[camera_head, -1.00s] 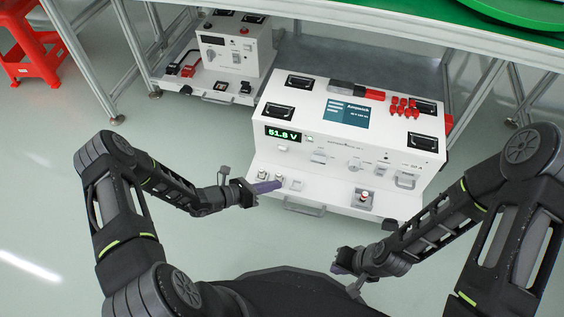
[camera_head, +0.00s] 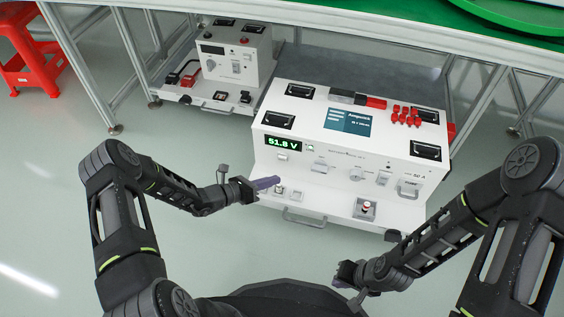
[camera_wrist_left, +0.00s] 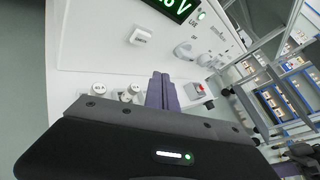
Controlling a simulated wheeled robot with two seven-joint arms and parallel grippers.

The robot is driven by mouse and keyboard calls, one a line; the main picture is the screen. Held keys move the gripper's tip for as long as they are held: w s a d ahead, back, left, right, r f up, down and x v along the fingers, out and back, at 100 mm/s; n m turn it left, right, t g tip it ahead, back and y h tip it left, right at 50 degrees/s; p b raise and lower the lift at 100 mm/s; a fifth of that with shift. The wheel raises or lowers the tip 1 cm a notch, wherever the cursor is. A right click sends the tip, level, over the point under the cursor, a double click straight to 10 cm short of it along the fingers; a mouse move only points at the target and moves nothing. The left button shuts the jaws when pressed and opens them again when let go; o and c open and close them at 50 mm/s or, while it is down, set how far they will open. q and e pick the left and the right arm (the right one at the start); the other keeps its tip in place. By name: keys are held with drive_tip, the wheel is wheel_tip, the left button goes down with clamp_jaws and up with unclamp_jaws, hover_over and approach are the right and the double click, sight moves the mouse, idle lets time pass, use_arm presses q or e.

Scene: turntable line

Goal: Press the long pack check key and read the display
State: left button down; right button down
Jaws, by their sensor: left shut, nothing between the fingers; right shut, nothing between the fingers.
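The long white pack (camera_head: 345,165) stands below the green worktop, with its front face towards me. Its display (camera_head: 283,143) is lit green and reads 51.8 V; part of it shows at the top of the left wrist view (camera_wrist_left: 172,5). A small white key (camera_head: 282,157) sits below the display and also shows in the left wrist view (camera_wrist_left: 140,36). My left gripper (camera_head: 272,182) is shut and empty, its purple fingers in front of the pack's lower left front, below that key. I cannot tell whether they touch anything. My right gripper (camera_head: 342,283) is shut and empty, low in front of the pack.
A smaller grey-white unit (camera_head: 233,55) stands behind on the left. A red-topped button (camera_head: 366,208) is on the pack's front ledge, and red caps (camera_head: 405,116) are on top. A red stool (camera_head: 28,50) stands far left. The floor in front is clear.

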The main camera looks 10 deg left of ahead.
sight(286, 162)
use_arm(q)
drive_tip(key=shift+w+d+b, duration=0.15)
drive_tip(key=shift+w+b, duration=1.1)
drive_tip(key=shift+w, duration=1.2)
drive_tip(key=shift+w, duration=0.15)
drive_tip(key=shift+w+b, duration=0.25)
drive_tip(key=shift+b, duration=0.1)
drive_tip(key=shift+w+b, duration=0.35)
drive_tip(key=shift+w, duration=0.15)
idle(0.5)
drive_tip(key=shift+r, duration=0.1)
drive_tip(key=shift+s+p, duration=0.65)
drive_tip(key=shift+s, duration=0.25)
